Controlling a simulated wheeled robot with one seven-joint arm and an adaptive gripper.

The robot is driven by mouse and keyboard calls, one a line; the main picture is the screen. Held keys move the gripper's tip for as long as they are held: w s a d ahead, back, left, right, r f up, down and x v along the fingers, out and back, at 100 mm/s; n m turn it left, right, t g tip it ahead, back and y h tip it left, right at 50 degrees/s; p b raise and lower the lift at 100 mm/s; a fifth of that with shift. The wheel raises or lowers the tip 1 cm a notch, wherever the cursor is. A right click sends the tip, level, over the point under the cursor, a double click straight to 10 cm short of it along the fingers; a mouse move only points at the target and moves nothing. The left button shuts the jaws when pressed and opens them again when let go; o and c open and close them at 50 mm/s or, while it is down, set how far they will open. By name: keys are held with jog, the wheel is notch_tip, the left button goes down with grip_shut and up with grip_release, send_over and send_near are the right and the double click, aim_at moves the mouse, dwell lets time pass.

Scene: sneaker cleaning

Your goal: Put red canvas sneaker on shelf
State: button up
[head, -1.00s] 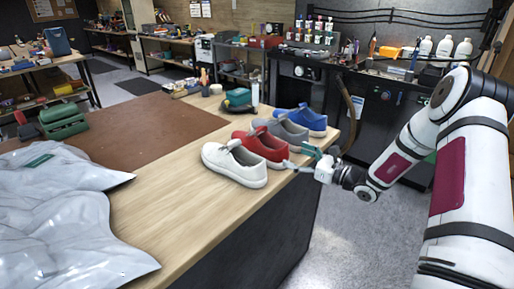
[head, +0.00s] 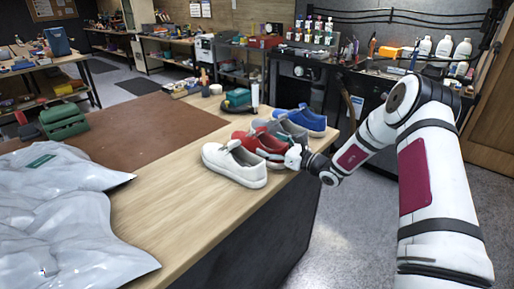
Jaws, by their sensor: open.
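The red canvas sneaker (head: 250,140) stands on the wooden workbench, in a row between a white sneaker (head: 234,165) and a grey sneaker (head: 285,127). A blue sneaker (head: 303,119) stands at the far end of the row. My gripper (head: 279,150) is open at the right end of the red sneaker, near the bench edge. It covers part of that end and of the grey sneaker. I cannot tell whether the fingers touch the red sneaker. No shelf is clearly singled out in this view.
Grey plastic bags (head: 70,210) cover the bench's left front, beside a brown mat (head: 150,130). A green-and-black tool (head: 236,98) stands behind the sneakers. The wooden bench top (head: 190,215) in front of the white sneaker is clear. Cluttered black counters stand behind.

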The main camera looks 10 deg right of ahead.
jog(key=shift+r, duration=0.1)
jog(key=c, duration=1.7)
